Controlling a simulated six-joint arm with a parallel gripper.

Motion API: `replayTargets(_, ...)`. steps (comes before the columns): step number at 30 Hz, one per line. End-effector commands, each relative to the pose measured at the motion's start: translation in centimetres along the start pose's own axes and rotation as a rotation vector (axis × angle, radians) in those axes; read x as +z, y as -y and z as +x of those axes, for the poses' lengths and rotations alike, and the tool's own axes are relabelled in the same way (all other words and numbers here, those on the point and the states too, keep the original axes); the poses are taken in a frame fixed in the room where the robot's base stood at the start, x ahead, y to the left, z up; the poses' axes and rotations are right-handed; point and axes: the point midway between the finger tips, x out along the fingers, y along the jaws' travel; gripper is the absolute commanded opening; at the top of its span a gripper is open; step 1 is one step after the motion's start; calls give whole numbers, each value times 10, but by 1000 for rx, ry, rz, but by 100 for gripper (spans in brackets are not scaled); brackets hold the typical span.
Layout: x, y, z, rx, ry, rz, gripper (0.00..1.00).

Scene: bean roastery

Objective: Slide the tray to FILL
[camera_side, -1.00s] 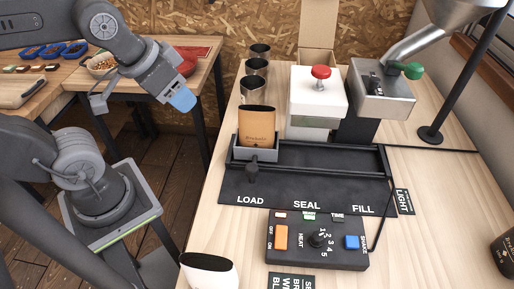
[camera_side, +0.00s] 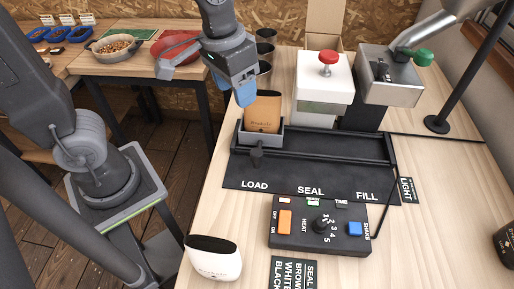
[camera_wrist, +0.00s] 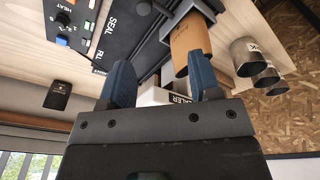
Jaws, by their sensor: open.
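The grey tray (camera_side: 270,144) sits at the LOAD end of a black track (camera_side: 330,148), with a dark knob (camera_side: 256,158) on its front. A brown bag (camera_side: 263,113) stands upright in it. The FILL label (camera_side: 367,196) marks the right end of the track. My gripper (camera_side: 244,100) is open, its blue fingers pointing down just behind and left of the bag's top. In the wrist view my fingers (camera_wrist: 160,82) are apart with nothing between them, and the bag (camera_wrist: 190,45) lies beyond them. I cannot tell whether a finger touches the bag.
A white sealer (camera_side: 322,90) with a red knob and a metal dispenser (camera_side: 390,85) stand behind the track. Metal cups (camera_side: 265,50) are behind my gripper. A control box (camera_side: 320,228) and a white bag (camera_side: 213,258) are in front. The track right of the tray looks clear.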

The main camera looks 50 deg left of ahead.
Motion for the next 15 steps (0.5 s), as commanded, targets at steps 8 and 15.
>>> replayTargets(8, -18, -32, 27, -30, 133, 1, 57)
replayTargets(15, -16, -33, 48, -32, 142, -1, 57)
